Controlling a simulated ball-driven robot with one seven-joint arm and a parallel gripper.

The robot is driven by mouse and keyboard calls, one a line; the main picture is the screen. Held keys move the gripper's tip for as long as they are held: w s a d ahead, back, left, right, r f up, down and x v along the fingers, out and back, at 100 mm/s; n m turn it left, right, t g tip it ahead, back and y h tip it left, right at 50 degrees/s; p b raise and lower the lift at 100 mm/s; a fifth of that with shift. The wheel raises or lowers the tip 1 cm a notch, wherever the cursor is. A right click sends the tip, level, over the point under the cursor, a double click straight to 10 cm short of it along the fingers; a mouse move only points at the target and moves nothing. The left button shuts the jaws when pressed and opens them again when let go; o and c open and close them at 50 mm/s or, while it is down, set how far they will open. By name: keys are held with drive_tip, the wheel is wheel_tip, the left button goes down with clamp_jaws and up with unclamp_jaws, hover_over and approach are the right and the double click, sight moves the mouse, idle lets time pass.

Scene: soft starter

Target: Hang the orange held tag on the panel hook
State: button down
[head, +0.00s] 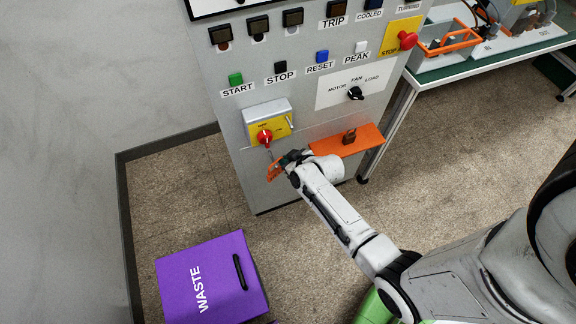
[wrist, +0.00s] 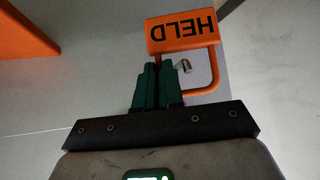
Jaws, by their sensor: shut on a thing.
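The orange HELD tag (wrist: 183,32) appears upside down in the wrist view, with an orange bar bent into a loop on its right side. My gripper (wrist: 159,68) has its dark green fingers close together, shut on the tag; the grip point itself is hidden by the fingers. A small grey metal hook (wrist: 184,66) shows just right of the fingertips, inside the loop's outline; I cannot tell whether the loop is around it. In the head view, the tag (head: 274,170) is beside my gripper (head: 281,161), in front of the panel (head: 230,125), below the red switch.
The red rotary switch (head: 265,137) sits on a yellow plate just above the gripper. An orange shelf (head: 365,140) with a brown padlock (head: 349,136) juts out to the right. A purple waste bin (head: 215,280) stands on the floor below left. A green-topped workbench (head: 470,68) is at right.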

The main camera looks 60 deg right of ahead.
drive_tip(key=shift+w+d+b, duration=0.35)
drive_tip(key=shift+w+d, duration=0.1)
drive_tip(key=shift+w, duration=0.2)
drive_tip(key=shift+w+d+f+b, duration=0.2)
drive_tip(key=shift+w+f+b, duration=0.05)
drive_tip(key=shift+f+b, duration=0.4)
drive_tip(key=shift+w+d+f+b, duration=0.15)
drive_tip(key=shift+w+f+b, duration=0.1)
drive_tip(key=shift+f+b, duration=0.35)
drive_tip(key=shift+r, duration=0.1)
drive_tip(key=c, duration=1.2)
unclamp_jaws()
drive_tip(key=v, duration=1)
drive_tip(key=shift+s+r+p, duration=0.25)
drive_tip(key=shift+s+p, duration=0.05)
